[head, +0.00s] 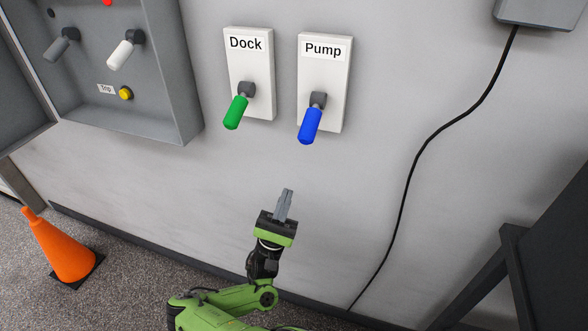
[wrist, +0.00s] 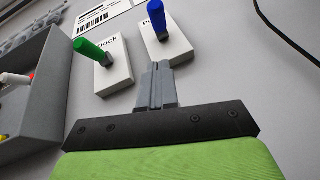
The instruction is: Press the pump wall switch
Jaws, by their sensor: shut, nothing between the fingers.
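The pump wall switch is a white plate labelled "Pump" (head: 325,75) with a blue lever handle (head: 310,126) that points downward and out from the wall. In the wrist view the blue handle (wrist: 157,18) stands at the top, above and ahead of my fingertips, on its plate (wrist: 174,50). My gripper (head: 286,192) is shut and empty, below the pump switch and slightly to its left in the head view. It is apart from the handle. My shut fingers also show in the wrist view (wrist: 157,68).
Left of it is the "Dock" switch (head: 247,70) with a green handle (head: 236,113). Further left is an open grey panel box (head: 180,75) with levers and a yellow button (head: 126,93). A black cable (head: 415,160) hangs at right. An orange cone (head: 62,248) stands at lower left.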

